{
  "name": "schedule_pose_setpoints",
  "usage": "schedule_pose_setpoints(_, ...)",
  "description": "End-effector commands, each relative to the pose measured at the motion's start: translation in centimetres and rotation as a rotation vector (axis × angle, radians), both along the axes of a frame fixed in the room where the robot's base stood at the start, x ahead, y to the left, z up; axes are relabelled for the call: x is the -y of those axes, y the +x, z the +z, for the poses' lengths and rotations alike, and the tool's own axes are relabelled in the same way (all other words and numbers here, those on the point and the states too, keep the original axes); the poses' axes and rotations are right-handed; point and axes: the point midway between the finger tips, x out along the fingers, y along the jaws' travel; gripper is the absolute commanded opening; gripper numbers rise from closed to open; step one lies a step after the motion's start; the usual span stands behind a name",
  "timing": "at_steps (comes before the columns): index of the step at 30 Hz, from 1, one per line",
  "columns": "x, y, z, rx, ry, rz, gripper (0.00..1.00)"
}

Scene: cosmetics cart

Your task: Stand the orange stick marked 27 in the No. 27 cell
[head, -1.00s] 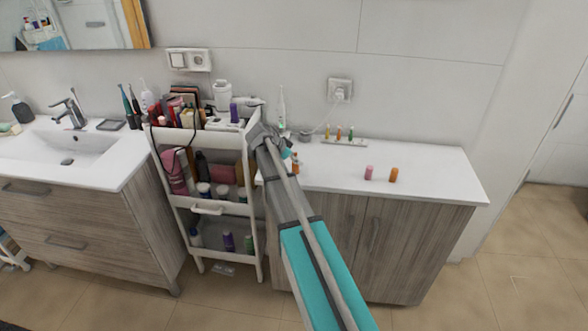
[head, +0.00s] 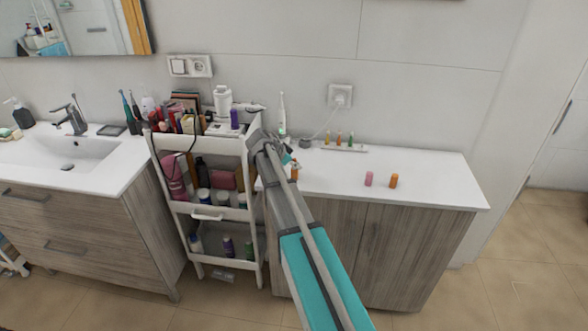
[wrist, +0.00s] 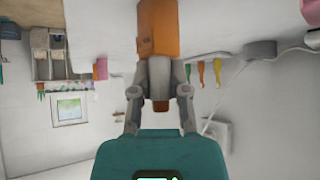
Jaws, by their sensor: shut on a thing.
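My gripper (wrist: 160,78) is shut on an orange stick (wrist: 158,28) in the wrist view. The stick has a pale grey middle between the fingers and a dark orange end below. In the head view the held orange stick (head: 294,173) shows beside the gripper (head: 288,160), over the counter's left end. No number is readable on it. Another orange stick (head: 393,181) stands on the counter at the right, beside a pink one (head: 368,178). The No. 27 cell cannot be made out; no cell markings are legible.
The white cart (head: 200,217) stands left of the counter (head: 430,178), its top crowded with cosmetics and a purple tube (head: 234,118). A small rack (head: 345,148) with several coloured sticks lies near the wall.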

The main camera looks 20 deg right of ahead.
Motion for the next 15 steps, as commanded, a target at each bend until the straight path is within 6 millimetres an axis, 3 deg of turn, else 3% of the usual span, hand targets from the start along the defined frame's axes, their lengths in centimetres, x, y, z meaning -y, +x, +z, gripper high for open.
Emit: schedule_pose_setpoints(15, 0.0, 0.0, 2.8, 0.000, 0.000, 0.000, 0.00)
